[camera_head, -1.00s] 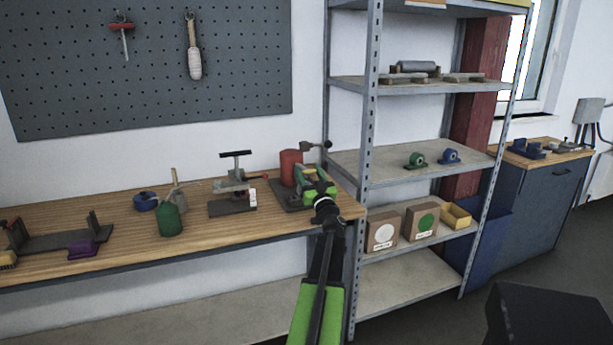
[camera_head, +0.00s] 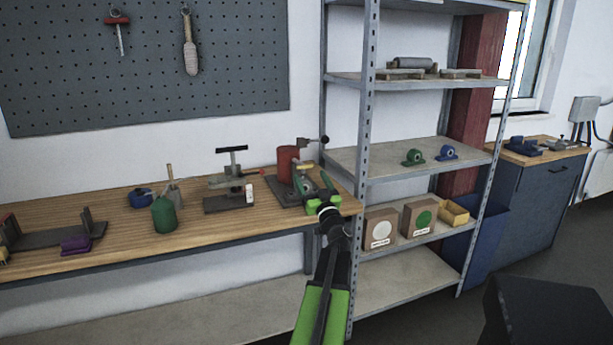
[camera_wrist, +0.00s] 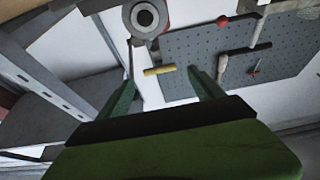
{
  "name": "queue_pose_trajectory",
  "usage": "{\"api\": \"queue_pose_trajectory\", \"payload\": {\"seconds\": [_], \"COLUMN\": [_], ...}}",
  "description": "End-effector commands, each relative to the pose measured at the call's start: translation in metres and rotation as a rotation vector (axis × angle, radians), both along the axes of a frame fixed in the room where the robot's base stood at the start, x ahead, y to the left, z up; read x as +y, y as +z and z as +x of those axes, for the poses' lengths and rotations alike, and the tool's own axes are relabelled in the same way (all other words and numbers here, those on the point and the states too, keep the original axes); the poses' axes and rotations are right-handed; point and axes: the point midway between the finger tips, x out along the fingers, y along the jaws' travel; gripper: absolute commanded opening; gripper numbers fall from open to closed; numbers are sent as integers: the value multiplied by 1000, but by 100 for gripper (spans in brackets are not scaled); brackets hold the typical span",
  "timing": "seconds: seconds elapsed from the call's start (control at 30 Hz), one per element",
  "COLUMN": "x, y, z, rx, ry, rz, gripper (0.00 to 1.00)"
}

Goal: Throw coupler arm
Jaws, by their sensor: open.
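The coupler seems to be the red cylinder (camera_head: 287,162) on a dark base at the right end of the workbench. A dark lever with a black knob (camera_head: 325,139) sticks out at its top right. A short yellow bar (camera_head: 305,167) shows beside the cylinder; I cannot tell whether it belongs to the arm. My gripper (camera_head: 314,186) is open and empty, just in front of the base. In the wrist view, the yellow bar (camera_wrist: 160,70) appears between the two green fingers, beyond their tips. A grey ring with a dark centre (camera_wrist: 144,17) shows above it.
A black T-handled press (camera_head: 231,187) with a red-tipped lever stands left of the coupler. A green can (camera_head: 164,215) is further left. A metal shelf rack (camera_head: 367,170) with boxes stands close on the right.

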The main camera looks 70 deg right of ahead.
Motion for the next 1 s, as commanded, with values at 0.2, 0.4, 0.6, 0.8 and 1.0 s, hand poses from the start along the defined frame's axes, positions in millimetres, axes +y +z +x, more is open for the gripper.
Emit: {"api": "queue_pose_trajectory", "payload": {"seconds": [0.2, 0.4, 0.6, 0.8, 1.0], "x": [49, 74, 81, 80, 95], "y": [-30, -41, -43, -43, -45], "z": [-38, -61, -68, -68, -16], "rx": [1, 0, 0, 1, 16], "ry": [-2, -2, 0, 0, 78], "rz": [-1, -2, 0, -1, 0], "gripper": [76, 76, 76, 76, 50]}}
